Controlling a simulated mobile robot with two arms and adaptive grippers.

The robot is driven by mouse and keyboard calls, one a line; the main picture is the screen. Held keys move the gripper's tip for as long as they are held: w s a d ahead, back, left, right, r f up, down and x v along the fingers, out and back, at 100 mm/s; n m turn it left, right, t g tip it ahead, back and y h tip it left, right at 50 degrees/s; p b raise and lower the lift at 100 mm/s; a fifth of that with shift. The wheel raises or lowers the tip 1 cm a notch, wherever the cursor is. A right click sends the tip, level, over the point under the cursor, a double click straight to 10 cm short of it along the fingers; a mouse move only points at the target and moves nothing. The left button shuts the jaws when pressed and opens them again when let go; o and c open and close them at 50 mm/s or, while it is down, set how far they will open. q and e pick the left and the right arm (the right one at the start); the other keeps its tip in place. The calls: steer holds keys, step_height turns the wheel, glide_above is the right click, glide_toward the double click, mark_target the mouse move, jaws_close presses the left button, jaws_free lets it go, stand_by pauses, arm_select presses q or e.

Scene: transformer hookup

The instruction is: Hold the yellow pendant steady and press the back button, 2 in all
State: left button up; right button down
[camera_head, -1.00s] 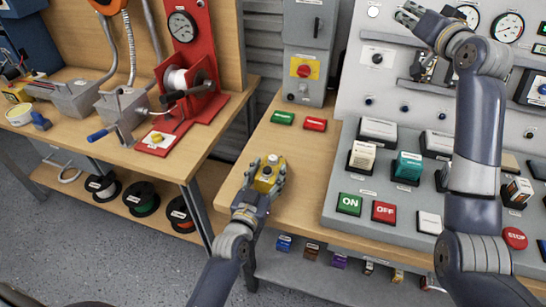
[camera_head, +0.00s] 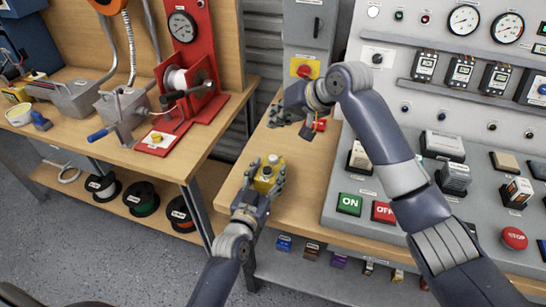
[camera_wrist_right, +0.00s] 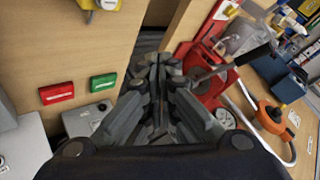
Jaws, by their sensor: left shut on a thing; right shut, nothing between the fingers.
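The yellow pendant (camera_head: 266,174) stands at the left edge of the right bench in the head view. A small pale button (camera_head: 273,159) shows on its upper side; its other markings are too small to read. My left gripper (camera_head: 265,183) is shut around the pendant from the near side and hides part of its body. My right gripper (camera_head: 284,116) is shut and empty, beyond the pendant and apart from it, over the bench near the labels. In the right wrist view my right gripper (camera_wrist_right: 160,80) points down past the bench edge. Part of the pendant (camera_wrist_right: 102,4) shows cut off at the top.
A red label plate (camera_head: 320,124) lies beside my right gripper; the green one (camera_wrist_right: 103,82) shows in the right wrist view. The grey control panel (camera_head: 340,225) with ON and OFF buttons is to the right. A red winding stand (camera_head: 206,103) is on the left bench.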

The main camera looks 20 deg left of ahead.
steer(key=shift+f, duration=0.1)
steer(key=shift+f, duration=4.4)
steer(key=shift+f, duration=0.35)
steer(key=shift+f, duration=0.5)
steer(key=shift+r, duration=3.4)
